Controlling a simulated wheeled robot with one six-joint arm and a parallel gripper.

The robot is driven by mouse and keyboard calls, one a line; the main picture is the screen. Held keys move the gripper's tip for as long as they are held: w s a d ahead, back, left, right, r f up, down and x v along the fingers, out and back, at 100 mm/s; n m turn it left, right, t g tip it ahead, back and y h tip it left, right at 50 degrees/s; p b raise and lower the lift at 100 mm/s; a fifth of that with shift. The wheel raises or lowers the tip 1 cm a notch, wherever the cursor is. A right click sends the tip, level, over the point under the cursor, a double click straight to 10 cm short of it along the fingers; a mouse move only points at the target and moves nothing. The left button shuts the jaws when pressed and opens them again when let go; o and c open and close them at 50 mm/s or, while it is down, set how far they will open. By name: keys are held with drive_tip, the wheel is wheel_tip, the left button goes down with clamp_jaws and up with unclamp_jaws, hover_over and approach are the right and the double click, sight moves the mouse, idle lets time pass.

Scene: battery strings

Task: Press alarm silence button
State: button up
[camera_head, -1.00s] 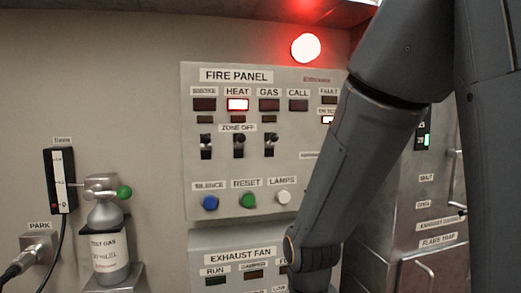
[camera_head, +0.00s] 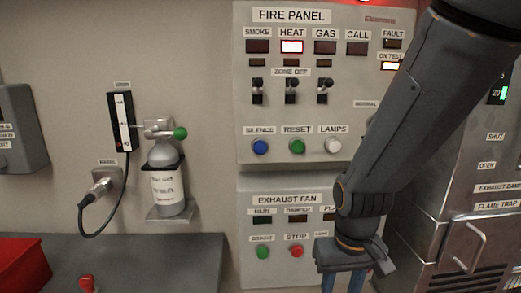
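The blue button (camera_head: 260,147) under the label SILENCE is on the lower left of the grey fire panel (camera_head: 350,88), left of a green RESET button (camera_head: 297,146) and a white LAMPS button (camera_head: 333,146).
The exhaust fan panel (camera_head: 275,222), with green and red buttons, is below the fire panel. A test gas cylinder (camera_head: 168,185) stands on a wall shelf at left. A red box (camera_head: 20,262) is on the dark bench (camera_head: 150,265). A metal cabinet (camera_head: 455,235) is at right.

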clamp_jaws()
idle(1.4)
